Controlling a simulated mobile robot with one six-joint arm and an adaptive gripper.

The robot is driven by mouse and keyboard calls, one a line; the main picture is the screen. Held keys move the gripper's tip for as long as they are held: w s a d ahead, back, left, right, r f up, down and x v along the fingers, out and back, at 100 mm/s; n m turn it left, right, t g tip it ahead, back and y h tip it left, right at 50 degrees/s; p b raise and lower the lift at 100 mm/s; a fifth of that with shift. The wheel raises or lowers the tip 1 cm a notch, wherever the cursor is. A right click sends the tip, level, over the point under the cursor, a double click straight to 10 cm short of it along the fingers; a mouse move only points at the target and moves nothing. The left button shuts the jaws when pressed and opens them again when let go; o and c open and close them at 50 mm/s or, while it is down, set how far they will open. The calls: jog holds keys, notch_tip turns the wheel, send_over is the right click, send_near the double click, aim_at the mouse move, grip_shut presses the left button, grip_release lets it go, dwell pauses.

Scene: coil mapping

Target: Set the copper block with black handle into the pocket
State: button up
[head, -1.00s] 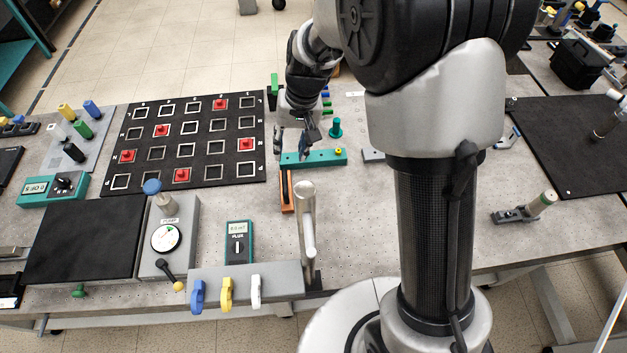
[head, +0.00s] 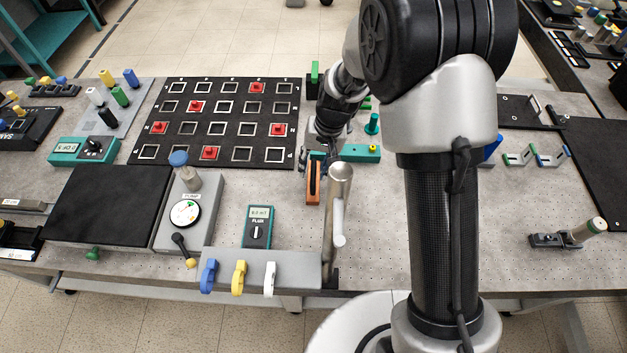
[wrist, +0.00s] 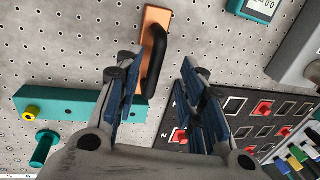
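The copper block (head: 312,196) lies on the grey perforated bench, with its long side running away from me. Its far end is close to the teal bar (head: 362,153). In the wrist view the orange-copper block (wrist: 152,18) shows at the top, with its black handle (wrist: 157,62) arching along its right side. My gripper (wrist: 162,92) is open and empty. The handle lies ahead of the gap between the fingers, nearer the left finger. In the head view my gripper (head: 318,158) is over the block's far end, partly hiding it. I cannot tell which opening is the pocket.
A black grid board (head: 217,128) with square frames and several red pieces lies to the left. A silver post (head: 338,205) stands close to the block's right. A green peg (head: 373,123) stands behind the teal bar. A teal meter (head: 258,228) lies nearer the front edge.

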aim_at(314, 172)
notch_tip(314, 172, down, 4)
jog(key=shift+w+a+f+b, duration=0.15)
jog(key=shift+f+b, duration=0.1)
jog(key=shift+b, duration=0.55)
grip_shut()
jog(key=shift+r, duration=0.1)
